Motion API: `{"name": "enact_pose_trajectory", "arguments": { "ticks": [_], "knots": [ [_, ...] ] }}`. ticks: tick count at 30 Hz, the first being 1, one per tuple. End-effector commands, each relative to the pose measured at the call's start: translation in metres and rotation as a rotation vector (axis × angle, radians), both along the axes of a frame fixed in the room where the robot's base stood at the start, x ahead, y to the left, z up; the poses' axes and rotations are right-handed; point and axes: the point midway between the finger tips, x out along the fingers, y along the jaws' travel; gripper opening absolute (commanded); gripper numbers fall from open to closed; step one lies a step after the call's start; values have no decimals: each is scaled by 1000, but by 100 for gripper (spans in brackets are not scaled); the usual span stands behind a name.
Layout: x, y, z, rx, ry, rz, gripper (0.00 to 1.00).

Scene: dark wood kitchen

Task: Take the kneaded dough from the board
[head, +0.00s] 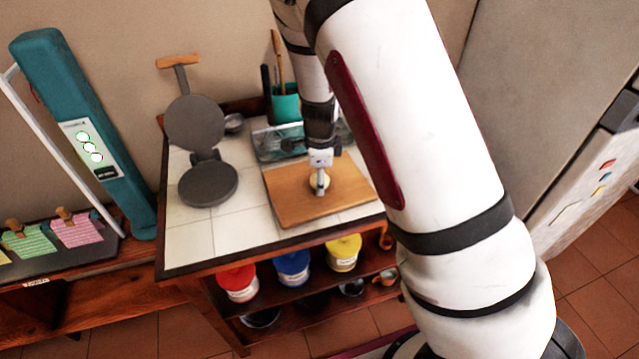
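The wooden board (290,206) lies on the white tiled top of a small table. The dough (314,184) is a small pale round piece on the board, partly hidden by my gripper. My gripper (320,190) points down over the dough, with its fingertips at or just above it. The fingers look like one narrow shape from here, so I cannot tell whether they are apart or touching the dough.
A grey press with an open round lid (208,185) stands left of the board. A clear tray (277,142) and a teal utensil holder (286,105) are behind it. Red (238,283), blue (292,268) and yellow (344,252) containers sit on the shelf below. Bare tiles (190,240) lie front left.

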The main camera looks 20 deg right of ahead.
Motion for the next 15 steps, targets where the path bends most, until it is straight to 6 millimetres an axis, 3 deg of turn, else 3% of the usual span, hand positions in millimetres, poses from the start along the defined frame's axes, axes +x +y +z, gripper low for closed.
{"name": "enact_pose_trajectory", "arguments": {
  "ticks": [4,11,15],
  "knots": [
    [2,-1,-13,0,0,0,64],
    [3,-1,-14,0,0,0,64],
    [3,-1,-14,0,0,1,36]
  ]
}}
